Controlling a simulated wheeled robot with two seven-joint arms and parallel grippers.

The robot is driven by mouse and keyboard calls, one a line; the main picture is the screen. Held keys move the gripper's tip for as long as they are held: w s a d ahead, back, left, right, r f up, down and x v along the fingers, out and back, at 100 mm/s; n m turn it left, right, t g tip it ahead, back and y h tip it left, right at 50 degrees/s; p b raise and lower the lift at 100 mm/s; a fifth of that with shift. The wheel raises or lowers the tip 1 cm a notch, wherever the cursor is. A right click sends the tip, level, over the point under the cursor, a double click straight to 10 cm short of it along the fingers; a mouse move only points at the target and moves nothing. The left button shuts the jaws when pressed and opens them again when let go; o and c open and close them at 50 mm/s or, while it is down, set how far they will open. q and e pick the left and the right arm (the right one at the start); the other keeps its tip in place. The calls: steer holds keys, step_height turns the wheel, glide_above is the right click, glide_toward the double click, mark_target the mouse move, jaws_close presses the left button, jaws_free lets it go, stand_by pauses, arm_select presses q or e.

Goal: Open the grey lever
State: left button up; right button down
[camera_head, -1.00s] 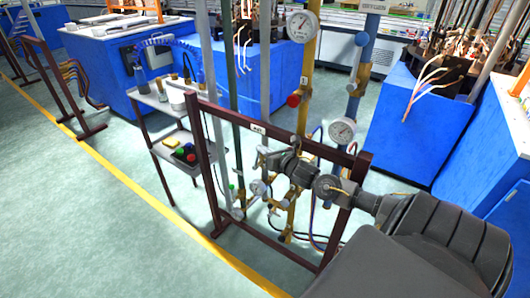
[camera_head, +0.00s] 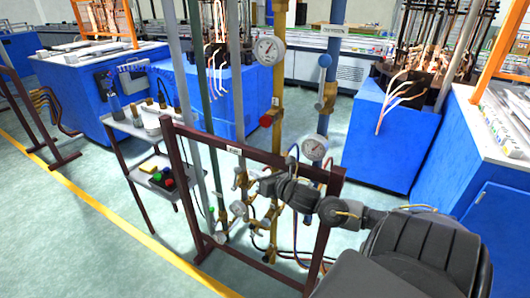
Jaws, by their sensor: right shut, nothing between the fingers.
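My right gripper (camera_head: 256,187) reaches in from the lower right, over the pipes inside a dark brown frame (camera_head: 181,190). Its fingers are shut and hold nothing. They point left, close in the picture to the small brass valves (camera_head: 241,180); I cannot tell whether they touch. I cannot make out the grey lever for sure among these small parts. My left gripper is not in view.
Beside the grey pipe stand a green pipe (camera_head: 203,88), a yellow pipe (camera_head: 277,95) with a red knob (camera_head: 266,121), and a blue pipe (camera_head: 325,85). A small trolley (camera_head: 141,128) stands behind left. Blue machines fill the back.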

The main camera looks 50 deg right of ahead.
steer(key=s+r, duration=0.2)
steer(key=r, duration=0.1)
steer(key=shift+s+a, duration=0.35)
steer(key=shift+f, duration=0.1)
